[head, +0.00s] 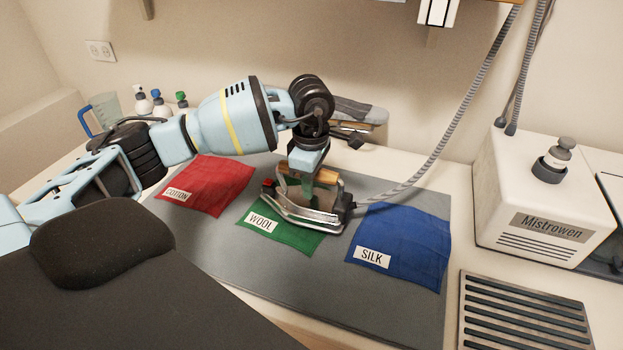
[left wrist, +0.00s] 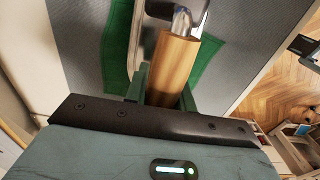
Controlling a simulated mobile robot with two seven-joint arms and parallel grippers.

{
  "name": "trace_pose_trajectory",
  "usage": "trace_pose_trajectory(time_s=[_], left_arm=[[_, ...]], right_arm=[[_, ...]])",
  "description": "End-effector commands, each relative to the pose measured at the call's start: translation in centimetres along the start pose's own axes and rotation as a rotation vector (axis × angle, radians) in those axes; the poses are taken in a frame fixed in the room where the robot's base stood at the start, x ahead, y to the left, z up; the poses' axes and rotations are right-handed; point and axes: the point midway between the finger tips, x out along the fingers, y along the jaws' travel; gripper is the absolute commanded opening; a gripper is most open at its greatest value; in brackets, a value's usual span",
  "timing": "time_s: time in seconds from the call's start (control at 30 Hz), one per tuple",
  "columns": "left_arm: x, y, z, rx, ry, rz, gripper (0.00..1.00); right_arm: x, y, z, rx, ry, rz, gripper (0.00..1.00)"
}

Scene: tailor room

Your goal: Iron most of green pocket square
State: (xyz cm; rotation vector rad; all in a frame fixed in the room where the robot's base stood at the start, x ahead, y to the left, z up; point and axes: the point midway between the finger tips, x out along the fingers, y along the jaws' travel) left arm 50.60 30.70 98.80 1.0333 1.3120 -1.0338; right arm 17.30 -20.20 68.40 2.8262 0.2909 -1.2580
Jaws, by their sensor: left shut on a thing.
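The green pocket square (head: 286,233), labelled WOOL, lies on the grey mat (head: 220,258) between the red and blue squares. The iron (head: 300,214) rests over the back part of the green square and hides that part. My left gripper (head: 314,178) is shut on the iron's wooden handle, which shows large in the left wrist view (left wrist: 174,68). Green cloth shows on both sides of the iron in the left wrist view (left wrist: 116,48). My right gripper is out of view.
A red square (head: 212,186) labelled COTTON lies left, a blue square (head: 403,240) labelled SILK right. The iron's hose (head: 455,110) rises at the right. A white Mistrowen station (head: 540,200) and slatted rest (head: 522,315) stand right. Bottles (head: 160,103) stand back left.

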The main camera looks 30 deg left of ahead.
Motion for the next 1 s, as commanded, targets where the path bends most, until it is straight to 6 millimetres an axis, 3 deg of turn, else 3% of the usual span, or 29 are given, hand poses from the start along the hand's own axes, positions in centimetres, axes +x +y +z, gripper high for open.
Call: trace_pose_trajectory(time_s=[0.7, 1.0], left_arm=[[0.9, 0.1, 0.1, 0.0, -0.005, 0.009, 0.0], [0.7, -0.4, 0.1, 0.0, -0.005, 0.01, 0.0]], right_arm=[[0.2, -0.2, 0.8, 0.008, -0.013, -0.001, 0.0], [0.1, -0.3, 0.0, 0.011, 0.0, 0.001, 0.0]])
